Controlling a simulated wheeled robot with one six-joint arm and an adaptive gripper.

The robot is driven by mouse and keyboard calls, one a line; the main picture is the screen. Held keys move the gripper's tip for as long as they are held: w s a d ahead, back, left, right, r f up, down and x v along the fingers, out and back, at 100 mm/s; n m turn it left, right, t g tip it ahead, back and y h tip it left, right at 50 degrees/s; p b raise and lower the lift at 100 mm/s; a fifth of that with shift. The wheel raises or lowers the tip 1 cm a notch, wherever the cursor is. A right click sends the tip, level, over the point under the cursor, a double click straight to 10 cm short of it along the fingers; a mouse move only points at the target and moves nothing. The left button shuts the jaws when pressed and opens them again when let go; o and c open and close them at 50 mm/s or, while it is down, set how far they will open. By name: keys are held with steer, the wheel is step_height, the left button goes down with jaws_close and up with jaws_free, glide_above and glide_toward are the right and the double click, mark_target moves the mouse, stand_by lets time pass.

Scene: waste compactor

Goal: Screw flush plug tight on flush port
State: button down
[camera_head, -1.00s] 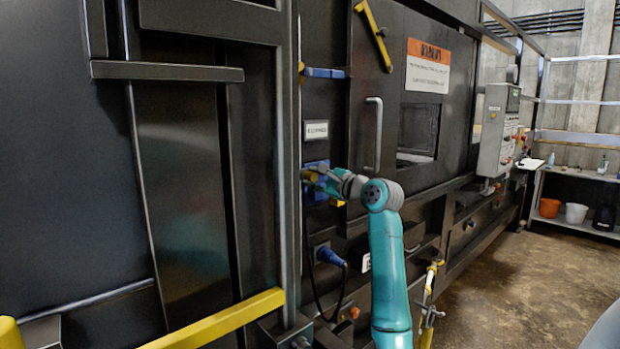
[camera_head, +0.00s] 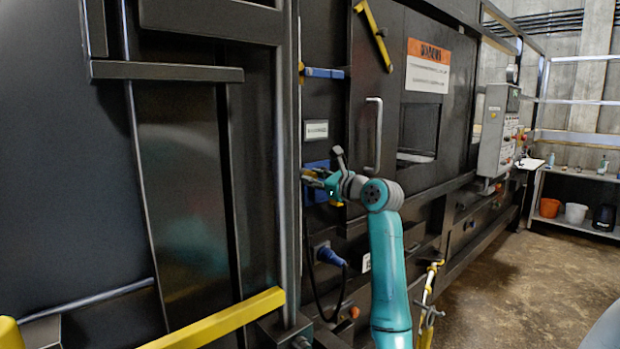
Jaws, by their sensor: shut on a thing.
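My gripper (camera_head: 316,179) is at the machine's side, in front of a blue plate (camera_head: 317,194) below a small white label. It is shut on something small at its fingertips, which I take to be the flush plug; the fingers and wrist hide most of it. The flush port is hidden behind the gripper, so I cannot tell how far the plug sits in it. A small yellow part (camera_head: 337,203) shows just below the wrist.
A blue connector (camera_head: 331,257) with a black cable is below my gripper. A yellow rail (camera_head: 225,320) crosses the lower left. The floor (camera_head: 530,270) at right is clear.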

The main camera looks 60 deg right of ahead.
steer(key=shift+m, duration=0.5)
steer(key=c, duration=0.8)
jaws_free()
steer(key=shift+c, duration=0.3)
steer(key=n, duration=1)
steer(key=shift+n, duration=0.4)
steer(key=n, duration=0.5)
